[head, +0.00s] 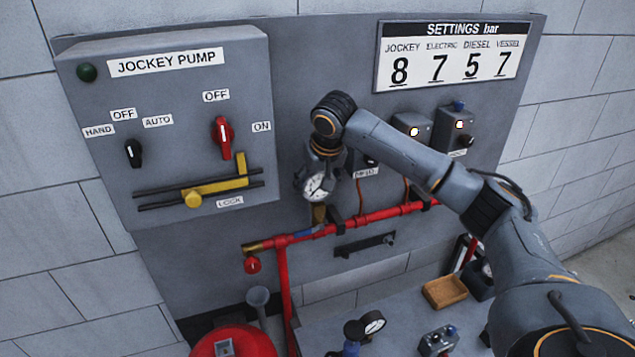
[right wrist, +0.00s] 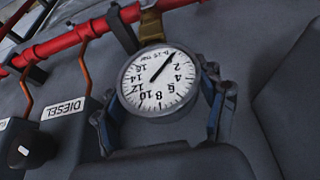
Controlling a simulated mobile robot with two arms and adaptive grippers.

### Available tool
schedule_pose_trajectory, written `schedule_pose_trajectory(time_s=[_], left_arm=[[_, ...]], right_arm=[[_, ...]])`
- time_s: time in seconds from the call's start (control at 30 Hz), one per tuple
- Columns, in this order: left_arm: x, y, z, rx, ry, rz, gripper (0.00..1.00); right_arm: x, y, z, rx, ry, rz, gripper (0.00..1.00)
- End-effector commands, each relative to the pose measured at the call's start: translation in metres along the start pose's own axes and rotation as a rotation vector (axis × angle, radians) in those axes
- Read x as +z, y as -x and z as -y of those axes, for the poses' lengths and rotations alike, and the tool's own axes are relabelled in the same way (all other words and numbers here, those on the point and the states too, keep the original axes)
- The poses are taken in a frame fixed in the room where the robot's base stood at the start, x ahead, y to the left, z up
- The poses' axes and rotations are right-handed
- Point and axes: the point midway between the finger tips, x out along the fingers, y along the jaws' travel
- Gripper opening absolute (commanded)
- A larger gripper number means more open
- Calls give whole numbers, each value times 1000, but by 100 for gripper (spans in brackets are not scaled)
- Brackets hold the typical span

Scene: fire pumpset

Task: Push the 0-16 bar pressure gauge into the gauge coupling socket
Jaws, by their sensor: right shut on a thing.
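The pressure gauge (head: 316,187), with a round white dial marked to 16, is held just above the red pipe (head: 350,222). In the right wrist view the gauge (right wrist: 158,82) appears upside down, its dial facing the camera. My right gripper (head: 322,172) is shut on the gauge, with fingers on both sides of its case. The brass gauge coupling socket (head: 319,214) stands on the pipe right below the gauge. In the right wrist view the brass socket (right wrist: 151,27) lies close to the gauge's rim; whether the stem is inside it I cannot tell. My left gripper is out of view.
The jockey pump panel (head: 180,120) stands at the left. Pressure switch boxes (head: 412,125) are mounted right of the gauge, partly behind my right arm. A second gauge (head: 373,321), a wooden tray (head: 445,291) and a small switch box (head: 438,340) rest on the lower surface.

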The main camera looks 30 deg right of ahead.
Motion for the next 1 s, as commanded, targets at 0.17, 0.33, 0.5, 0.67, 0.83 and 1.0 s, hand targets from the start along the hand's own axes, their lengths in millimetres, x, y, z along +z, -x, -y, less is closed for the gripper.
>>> schedule_pose_trajectory(time_s=[0.17, 0.33, 0.5, 0.67, 0.83, 1.0], left_arm=[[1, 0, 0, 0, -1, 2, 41], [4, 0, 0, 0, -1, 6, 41], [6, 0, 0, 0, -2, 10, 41], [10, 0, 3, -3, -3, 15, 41], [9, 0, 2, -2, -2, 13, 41], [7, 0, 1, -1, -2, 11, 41]], right_arm=[[0, 1, 0, -1, 0, -2, 31], [0, 0, 0, 0, 0, -1, 97], [0, 0, 0, 0, 0, 0, 97], [0, 0, 0, 0, 0, 1, 97], [-1, 16, 0, -1, 0, -3, 97], [-1, 52, 0, -2, 0, -5, 97]])
